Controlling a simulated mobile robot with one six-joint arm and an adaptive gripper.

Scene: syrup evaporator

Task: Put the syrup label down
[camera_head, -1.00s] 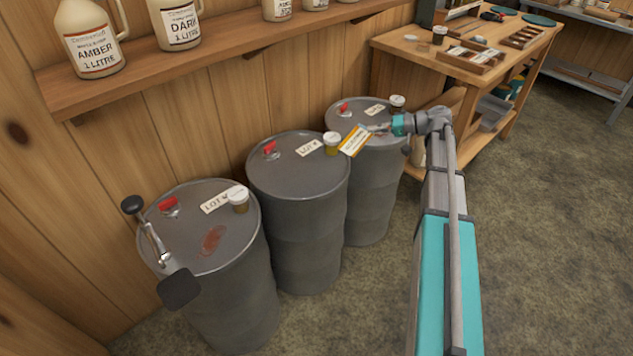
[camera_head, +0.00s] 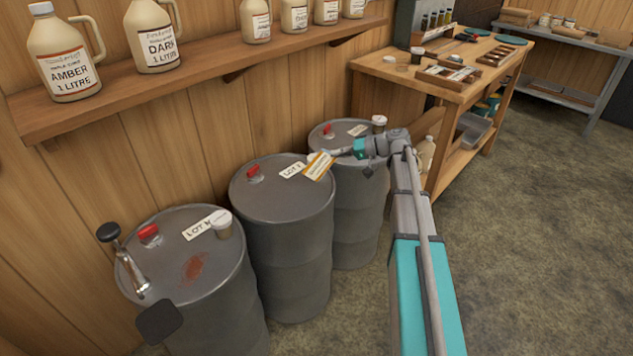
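The syrup label (camera_head: 319,166) is a small white and orange-yellow card. My gripper (camera_head: 335,154) reaches in from the right and is shut on the label's upper right edge. The label is tilted and shows over the right edge of the middle drum's top (camera_head: 262,205), beside the drum's white lot tag (camera_head: 292,171). I cannot tell whether the label touches the drum. The small jar seen earlier on this drum does not show now; the label covers that spot.
The left drum (camera_head: 190,256) carries a tap, a red cap and a jar (camera_head: 222,224). The right drum (camera_head: 352,190) stands behind my gripper. A shelf of syrup jugs (camera_head: 62,55) runs above. A wooden workbench (camera_head: 395,72) with trays stands at the back right. The floor at right is clear.

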